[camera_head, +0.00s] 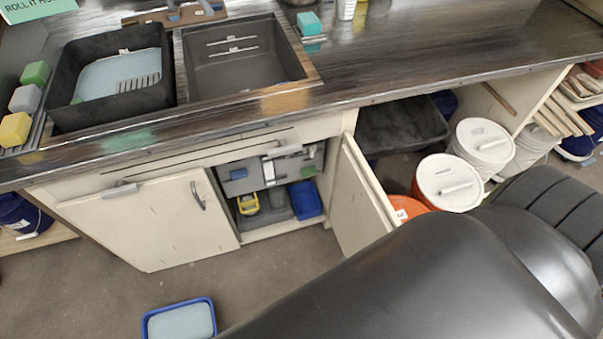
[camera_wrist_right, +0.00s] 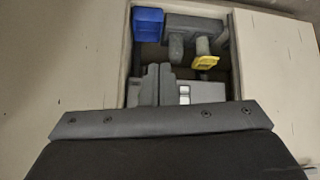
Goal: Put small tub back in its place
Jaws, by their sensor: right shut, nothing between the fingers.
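A small blue tub (camera_head: 305,199) stands inside the open cabinet under the sink, at the right of its floor; in the right wrist view it shows at the upper left of the opening (camera_wrist_right: 148,24). A wider blue tub or tray (camera_head: 180,320) with a pale blue-grey inside sits on the floor in front of the cabinet. The frames do not settle which one the task means. My right gripper (camera_wrist_right: 158,72) has its dark fingers together, empty, in front of the cabinet opening and apart from the small blue tub. My left gripper is not in view.
A yellow item (camera_head: 248,204) stands inside the cabinet beside grey pieces. The cabinet door (camera_head: 358,200) is open at the right of the opening. White-lidded buckets (camera_head: 449,182) stand farther right. The counter with its sink (camera_head: 245,75) overhangs the cabinet. Floor left of my arm is mostly clear.

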